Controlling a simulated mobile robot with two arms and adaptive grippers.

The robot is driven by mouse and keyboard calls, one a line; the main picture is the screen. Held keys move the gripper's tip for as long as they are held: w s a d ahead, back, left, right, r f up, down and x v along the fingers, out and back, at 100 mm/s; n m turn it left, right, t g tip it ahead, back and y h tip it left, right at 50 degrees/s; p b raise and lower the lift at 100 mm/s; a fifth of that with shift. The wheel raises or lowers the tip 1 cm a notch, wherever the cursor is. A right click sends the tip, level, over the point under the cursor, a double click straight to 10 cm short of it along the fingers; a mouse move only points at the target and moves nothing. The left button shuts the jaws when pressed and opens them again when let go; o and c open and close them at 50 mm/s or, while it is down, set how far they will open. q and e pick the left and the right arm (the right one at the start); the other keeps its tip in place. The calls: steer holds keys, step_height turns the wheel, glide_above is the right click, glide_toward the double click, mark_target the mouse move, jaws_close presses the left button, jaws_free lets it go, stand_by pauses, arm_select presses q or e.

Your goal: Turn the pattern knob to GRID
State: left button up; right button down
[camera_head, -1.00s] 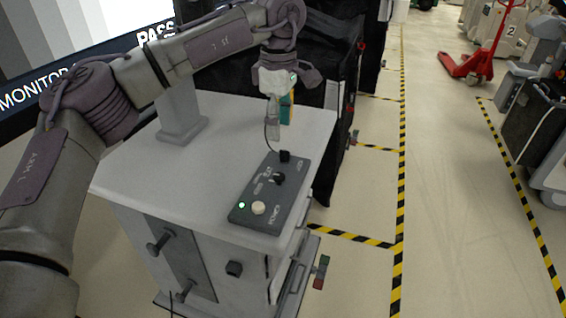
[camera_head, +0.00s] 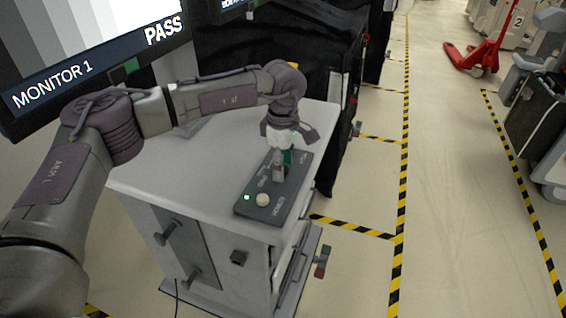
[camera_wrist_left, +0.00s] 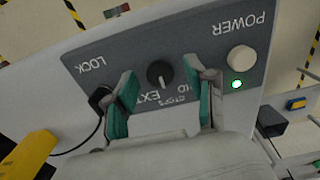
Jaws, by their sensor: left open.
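The control panel (camera_head: 245,208) is a dark grey box on top of the light grey cart. In the left wrist view the panel (camera_wrist_left: 90,65) shows a black round knob (camera_wrist_left: 159,73) in its middle. A light mark on the knob faces the lower side, near the "EXT" label. Another label ending in "ID" is partly hidden by a finger. My left gripper (camera_wrist_left: 160,70) is open, its green-padded fingers on either side of the knob with gaps visible. In the head view my left gripper (camera_head: 283,165) is down over the panel and hides the knob. My right gripper is out of view.
A cream power button (camera_wrist_left: 241,58) and a lit green lamp (camera_wrist_left: 237,84) sit at one panel end; a black lock part (camera_wrist_left: 100,97) with a cable is at the other. A monitor (camera_head: 95,60) reading "MONITOR 1" and "PASS" stands behind. Black-covered carts (camera_head: 275,60) stand beyond.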

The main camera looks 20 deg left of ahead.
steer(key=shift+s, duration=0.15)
arm_select(q)
steer(key=c, duration=0.3)
jaws_close()
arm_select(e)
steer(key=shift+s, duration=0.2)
arm_select(q)
steer(key=shift+n, duration=0.3)
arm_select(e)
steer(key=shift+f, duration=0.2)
arm_select(q)
steer(key=n+b, duration=0.2)
steer(key=n, duration=0.1)
steer(key=shift+n+b, duration=0.8)
steer(key=shift+n, duration=1.9)
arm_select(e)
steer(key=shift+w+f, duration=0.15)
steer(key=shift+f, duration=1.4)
arm_select(q)
steer(key=shift+r, duration=0.1)
